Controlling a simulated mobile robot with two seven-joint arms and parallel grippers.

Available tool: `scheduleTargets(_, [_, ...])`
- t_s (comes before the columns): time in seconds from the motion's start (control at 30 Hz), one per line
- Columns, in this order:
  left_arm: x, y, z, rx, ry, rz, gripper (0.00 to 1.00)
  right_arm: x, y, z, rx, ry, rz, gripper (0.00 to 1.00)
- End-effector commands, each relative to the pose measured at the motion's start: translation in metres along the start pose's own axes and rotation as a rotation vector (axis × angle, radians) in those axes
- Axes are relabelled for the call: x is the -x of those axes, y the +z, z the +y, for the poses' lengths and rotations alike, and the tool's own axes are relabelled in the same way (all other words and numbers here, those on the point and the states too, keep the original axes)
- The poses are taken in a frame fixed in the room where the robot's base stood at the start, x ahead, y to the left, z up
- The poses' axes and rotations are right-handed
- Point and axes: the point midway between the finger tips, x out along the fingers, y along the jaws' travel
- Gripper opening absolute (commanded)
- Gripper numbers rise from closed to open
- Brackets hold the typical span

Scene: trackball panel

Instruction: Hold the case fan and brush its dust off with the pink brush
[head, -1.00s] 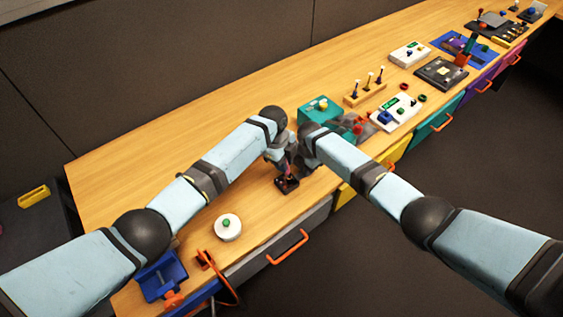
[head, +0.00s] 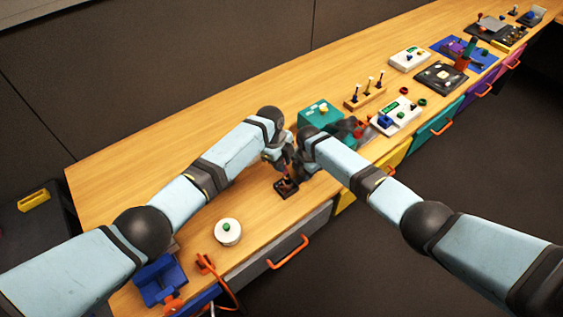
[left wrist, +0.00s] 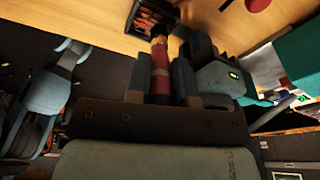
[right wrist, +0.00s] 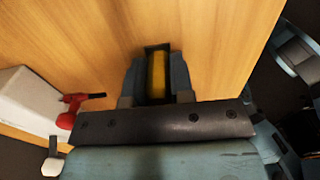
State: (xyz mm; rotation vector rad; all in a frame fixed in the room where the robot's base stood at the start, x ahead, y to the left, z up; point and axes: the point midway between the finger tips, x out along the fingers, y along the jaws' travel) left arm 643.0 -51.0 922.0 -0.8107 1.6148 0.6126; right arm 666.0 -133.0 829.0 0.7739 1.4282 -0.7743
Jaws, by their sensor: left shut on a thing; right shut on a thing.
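The case fan (head: 286,187) is a small dark square with reddish parts, low near the table's front edge. It also shows at the top of the left wrist view (left wrist: 150,18). My left gripper (left wrist: 160,65) is shut on the pink brush (left wrist: 160,75), whose far end reaches the fan; I cannot tell whether they touch. My right gripper (right wrist: 155,80) is shut on a dark-framed piece with a yellow middle, seemingly part of the fan. In the head view the right wrist hides much of this hold.
A white round puck with a green knob (head: 228,231) and a blue holder (head: 160,280) stand to the left. A teal box (head: 320,113), a wooden peg rack (head: 366,94) and a white panel (head: 396,116) stand to the right. The table behind the arms is clear.

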Motion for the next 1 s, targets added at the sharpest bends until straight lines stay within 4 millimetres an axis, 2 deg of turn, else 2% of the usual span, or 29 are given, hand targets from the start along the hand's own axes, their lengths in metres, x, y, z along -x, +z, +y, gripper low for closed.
scheduleTargets(0.03, [0.005, -0.003, -0.006, -0.006, -0.012, 0.003, 0.0, -0.001, -0.007, 0.001, 0.008, 0.0, 0.004, 0.0])
scheduleTargets(0.43, [0.003, 0.003, -0.006, -0.006, -0.009, 0.003, 0.0, -0.001, -0.005, 0.001, 0.006, -0.001, 0.003, 0.0])
scheduleTargets(0.8, [0.001, 0.012, 0.009, -0.003, -0.004, 0.001, 0.0, -0.001, -0.002, 0.0, 0.002, -0.001, 0.001, 0.0])
scheduleTargets(1.0, [0.001, 0.013, 0.011, -0.002, -0.003, 0.001, 0.0, -0.001, -0.001, 0.0, 0.001, -0.001, 0.0, 0.0])
